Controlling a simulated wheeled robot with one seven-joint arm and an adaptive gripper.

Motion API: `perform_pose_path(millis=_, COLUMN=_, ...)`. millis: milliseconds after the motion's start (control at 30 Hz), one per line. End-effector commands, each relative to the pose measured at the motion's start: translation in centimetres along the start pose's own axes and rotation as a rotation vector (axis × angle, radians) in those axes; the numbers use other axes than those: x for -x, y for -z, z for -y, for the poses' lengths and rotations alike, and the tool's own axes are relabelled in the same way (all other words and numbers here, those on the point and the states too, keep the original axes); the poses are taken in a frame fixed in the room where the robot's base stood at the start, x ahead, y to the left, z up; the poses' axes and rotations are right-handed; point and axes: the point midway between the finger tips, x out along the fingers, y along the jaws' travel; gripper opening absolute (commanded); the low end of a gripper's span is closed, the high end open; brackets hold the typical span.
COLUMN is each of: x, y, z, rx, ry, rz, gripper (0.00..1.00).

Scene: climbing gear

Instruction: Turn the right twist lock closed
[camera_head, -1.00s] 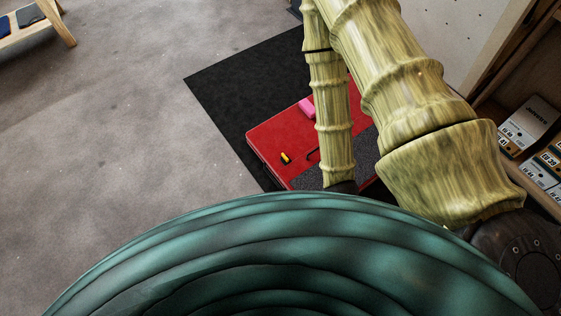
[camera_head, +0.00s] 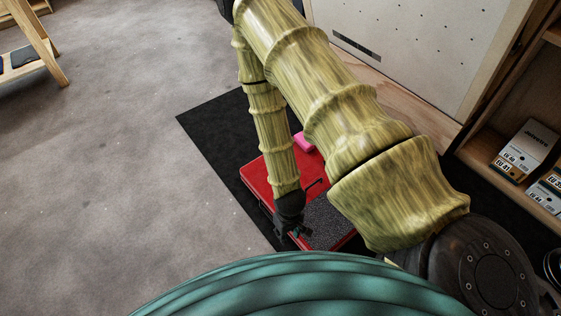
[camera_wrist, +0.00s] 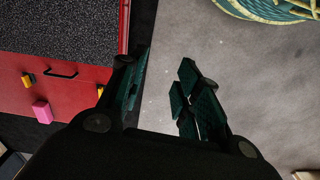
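A red case (camera_head: 262,177) with a dark grey speckled panel (camera_head: 325,221) lies on a black mat. In the wrist view the case's red part (camera_wrist: 62,98) carries a dark handle (camera_wrist: 61,72) between two small yellow twist locks, one at its left (camera_wrist: 28,79) and one close to my finger (camera_wrist: 100,91). I cannot tell from the wrist view which is the right lock or how far either is turned. In the head view neither lock shows clearly. My gripper (camera_wrist: 165,72) is open and empty, beyond the case's edge over the floor; it also shows in the head view (camera_head: 288,232).
A shelf with boxes (camera_head: 526,150) stands at right, a pale panel (camera_head: 420,50) behind. A wooden bench (camera_head: 45,50) is at far left. The floor at left is clear.

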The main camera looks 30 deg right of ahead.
Motion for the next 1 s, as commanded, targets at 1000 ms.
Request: perform_pose_path(millis=1000, x=-17.3, y=22.9, z=-11.5, rx=0.075, ry=-0.005, rz=-0.005, gripper=0.33)
